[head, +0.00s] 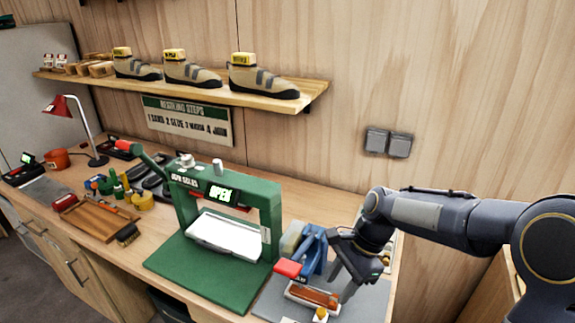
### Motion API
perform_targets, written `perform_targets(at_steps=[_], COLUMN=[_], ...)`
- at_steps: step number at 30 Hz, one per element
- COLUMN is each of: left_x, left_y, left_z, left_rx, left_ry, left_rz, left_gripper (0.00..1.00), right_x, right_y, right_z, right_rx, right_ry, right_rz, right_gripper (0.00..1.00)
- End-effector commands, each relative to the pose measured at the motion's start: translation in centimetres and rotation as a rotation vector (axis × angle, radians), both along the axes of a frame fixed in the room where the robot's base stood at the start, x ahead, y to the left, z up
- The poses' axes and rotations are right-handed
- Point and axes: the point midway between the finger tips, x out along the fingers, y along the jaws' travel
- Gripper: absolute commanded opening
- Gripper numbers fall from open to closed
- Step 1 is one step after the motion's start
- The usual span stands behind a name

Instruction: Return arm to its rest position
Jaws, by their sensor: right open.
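My right arm comes in from the right edge, and my right gripper (352,268) points down at the right end of the workbench (330,204). It is open, its fingers just above and beside a brown block in a pale holder (313,295) on a grey mat (268,302). I cannot tell whether a finger touches the block. A blue tool with a red part (312,252) stands directly left of the gripper. My left gripper is not in view.
A green press (270,212) with a white tray and an "OPEN" display stands mid-bench. Left are a wooden tray (98,222), a brush, several colored containers and a red lamp (58,106). Shoes stand on a wall shelf (215,96).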

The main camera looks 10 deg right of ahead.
Motion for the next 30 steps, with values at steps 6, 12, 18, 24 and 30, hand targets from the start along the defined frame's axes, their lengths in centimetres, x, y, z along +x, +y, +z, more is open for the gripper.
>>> perform_targets(at_steps=[6, 12, 18, 24, 30], left_x=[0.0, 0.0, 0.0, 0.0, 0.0], left_y=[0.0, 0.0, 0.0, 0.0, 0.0], left_z=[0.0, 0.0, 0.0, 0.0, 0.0], left_rx=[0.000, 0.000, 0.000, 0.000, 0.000], left_ry=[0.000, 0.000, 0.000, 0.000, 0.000], left_rz=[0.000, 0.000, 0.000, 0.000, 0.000], left_gripper=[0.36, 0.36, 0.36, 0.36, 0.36], right_x=[-3.7, -10.6, -16.1, -18.6, -18.9], right_y=[-1.8, -3.4, -3.6, -3.5, -3.5], right_z=[3.6, 6.4, 6.4, 5.5, 5.3], right_rx=[0.031, -0.015, -0.157, -0.264, -0.281], right_ry=[-0.201, -0.536, -0.799, -0.908, -0.923], right_rz=[0.173, 0.502, 0.811, 0.983, 1.013], right_gripper=[0.43, 0.43, 0.43, 0.43, 0.43])
